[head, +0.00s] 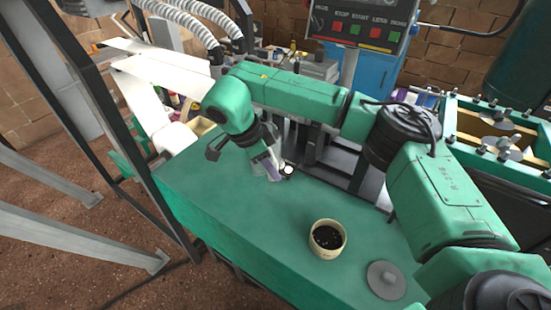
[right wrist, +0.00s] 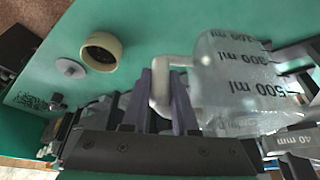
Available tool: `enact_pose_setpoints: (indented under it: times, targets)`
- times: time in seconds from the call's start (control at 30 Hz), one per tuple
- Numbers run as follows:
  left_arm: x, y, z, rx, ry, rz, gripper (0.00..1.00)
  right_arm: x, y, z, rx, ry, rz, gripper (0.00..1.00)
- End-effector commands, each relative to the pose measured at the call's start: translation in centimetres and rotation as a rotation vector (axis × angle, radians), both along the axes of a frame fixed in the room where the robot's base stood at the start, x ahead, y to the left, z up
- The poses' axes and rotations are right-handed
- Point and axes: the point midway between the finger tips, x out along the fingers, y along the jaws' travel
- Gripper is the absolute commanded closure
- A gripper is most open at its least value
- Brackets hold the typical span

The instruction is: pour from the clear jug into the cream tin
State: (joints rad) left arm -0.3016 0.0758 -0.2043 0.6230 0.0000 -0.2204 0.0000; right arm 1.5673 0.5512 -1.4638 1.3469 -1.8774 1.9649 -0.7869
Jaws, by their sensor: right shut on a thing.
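The clear jug (right wrist: 240,75), with dark printed volume marks, fills the right part of the right wrist view. My right gripper (right wrist: 165,90) is shut on its pale handle, a finger on each side. In the head view my right gripper (head: 268,163) is over the far part of the green table; the jug is hard to make out there. The cream tin (head: 327,248) stands upright on the table, nearer and to the right of the gripper, with dark bits inside. It also shows in the right wrist view (right wrist: 101,62), apart from the jug. My left gripper is out of view.
A grey round lid (head: 385,280) lies on the green table (head: 240,225), right of the tin. The table left of the tin is clear. Dark metal machine parts stand just behind the table. A control panel (head: 365,22) rises at the back.

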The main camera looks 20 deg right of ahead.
Motion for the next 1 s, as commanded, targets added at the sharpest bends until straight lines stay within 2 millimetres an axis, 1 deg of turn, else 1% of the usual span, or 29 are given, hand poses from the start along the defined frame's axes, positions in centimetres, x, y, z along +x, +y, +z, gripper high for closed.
enact_pose_setpoints:
  times: [0.03, 0.07, 0.1, 0.17, 0.2, 0.27, 0.3, 0.4, 0.47, 0.5, 0.63, 0.7, 0.8, 0.87, 1.0]
  targets:
    - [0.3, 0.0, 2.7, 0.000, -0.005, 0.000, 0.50, 0.1, 0.0, 1.5, 0.000, 0.006, -0.153, 1.00]
    - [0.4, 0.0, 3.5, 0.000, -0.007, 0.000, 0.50, 0.2, 0.0, 1.5, 0.000, 0.006, -0.257, 1.00]
    - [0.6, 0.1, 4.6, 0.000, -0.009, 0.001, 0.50, 0.2, 0.0, 1.5, 0.000, 0.007, -0.399, 1.00]
    - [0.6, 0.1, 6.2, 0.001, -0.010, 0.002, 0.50, 0.2, 0.0, 1.6, 0.001, 0.008, -0.614, 1.00]
    - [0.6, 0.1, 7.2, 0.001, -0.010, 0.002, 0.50, 0.1, 0.0, 1.5, 0.003, 0.010, -0.757, 1.00]
    - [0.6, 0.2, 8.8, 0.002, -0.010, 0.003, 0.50, -0.1, -0.1, 1.4, 0.001, 0.011, -0.971, 1.00]
    - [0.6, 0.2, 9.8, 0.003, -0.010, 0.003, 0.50, -0.2, -0.1, 1.3, 0.002, 0.012, -1.108, 1.00]
    - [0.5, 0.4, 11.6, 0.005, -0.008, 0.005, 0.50, -0.6, -0.1, 0.8, 0.003, 0.011, -1.388, 1.00]
    - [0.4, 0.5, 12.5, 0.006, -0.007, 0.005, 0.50, -0.9, -0.2, 0.6, 0.001, 0.008, -1.529, 1.00]
    - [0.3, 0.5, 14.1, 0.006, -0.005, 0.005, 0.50, -1.3, -0.4, 0.9, -0.003, 0.006, -1.669, 1.00]
    - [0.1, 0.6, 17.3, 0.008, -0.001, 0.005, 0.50, -2.6, -0.6, 0.5, -0.004, -0.004, -2.075, 1.00]
    - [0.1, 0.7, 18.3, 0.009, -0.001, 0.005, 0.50, -3.2, -0.6, 0.0, -0.002, -0.006, -2.241, 1.00]
    - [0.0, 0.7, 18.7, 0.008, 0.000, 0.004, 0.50, -3.7, -0.6, -0.7, 0.002, -0.010, -2.377, 1.00]
    - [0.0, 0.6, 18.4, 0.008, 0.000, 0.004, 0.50, -3.8, -0.5, -1.2, 0.003, -0.010, -2.407, 1.00]
    - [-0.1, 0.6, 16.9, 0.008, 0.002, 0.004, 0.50, -3.7, -0.4, -2.8, 0.003, -0.011, -2.413, 1.00]
